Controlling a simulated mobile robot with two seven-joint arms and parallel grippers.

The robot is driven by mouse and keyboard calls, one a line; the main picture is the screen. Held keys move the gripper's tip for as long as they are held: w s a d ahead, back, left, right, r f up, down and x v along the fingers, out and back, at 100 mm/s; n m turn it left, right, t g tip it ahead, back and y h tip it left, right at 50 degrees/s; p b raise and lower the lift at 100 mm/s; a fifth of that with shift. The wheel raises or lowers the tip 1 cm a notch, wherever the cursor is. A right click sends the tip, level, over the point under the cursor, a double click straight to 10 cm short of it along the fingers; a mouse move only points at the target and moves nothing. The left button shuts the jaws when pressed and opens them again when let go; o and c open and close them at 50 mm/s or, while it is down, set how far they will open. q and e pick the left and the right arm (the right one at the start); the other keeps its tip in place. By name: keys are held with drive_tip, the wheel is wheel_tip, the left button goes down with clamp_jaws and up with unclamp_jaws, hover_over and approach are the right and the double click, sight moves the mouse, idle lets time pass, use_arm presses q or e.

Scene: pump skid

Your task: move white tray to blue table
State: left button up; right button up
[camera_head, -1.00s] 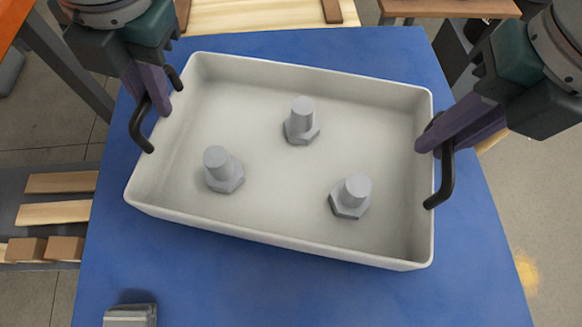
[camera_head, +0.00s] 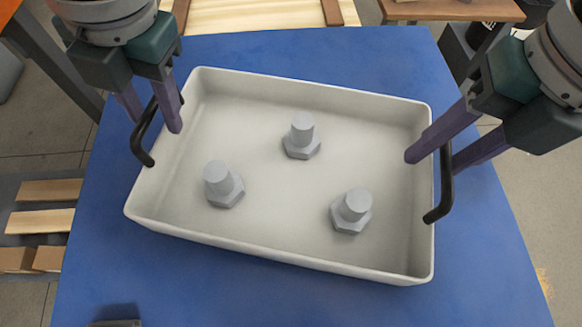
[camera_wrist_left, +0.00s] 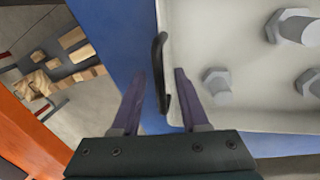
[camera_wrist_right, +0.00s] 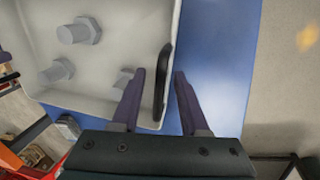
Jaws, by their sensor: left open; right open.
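The white tray (camera_head: 275,235) rests on the blue table (camera_head: 350,48), turned slightly, with three grey bolts (camera_head: 301,137) standing on their heads inside it. It has a black handle at the left end (camera_head: 143,140) and one at the right end (camera_head: 446,190). My left gripper (camera_head: 155,118) is open, its fingers on either side of the left handle, one inside the tray; the left wrist view shows the handle (camera_wrist_left: 161,75) between them. My right gripper (camera_head: 435,165) is open around the right handle, which shows between its fingers in the right wrist view (camera_wrist_right: 161,85).
A grey metal object (camera_head: 115,323) is partly cut off at the table's near left edge. A pallet with wooden blocks (camera_head: 40,222) lies at the left. Wooden surfaces stand beyond the table's far edge.

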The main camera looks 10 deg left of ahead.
drive_tip(key=shift+d+r, duration=0.1)
drive_tip(key=shift+r, duration=0.25)
use_arm(q)
wheel_tip(320, 180, up, 12)
drive_tip(key=d, duration=0.2)
drive_tip(key=shift+d+f, duration=0.15)
use_arm(e)
wheel_tip(320, 180, up, 11)
drive_tip(key=d, duration=0.2)
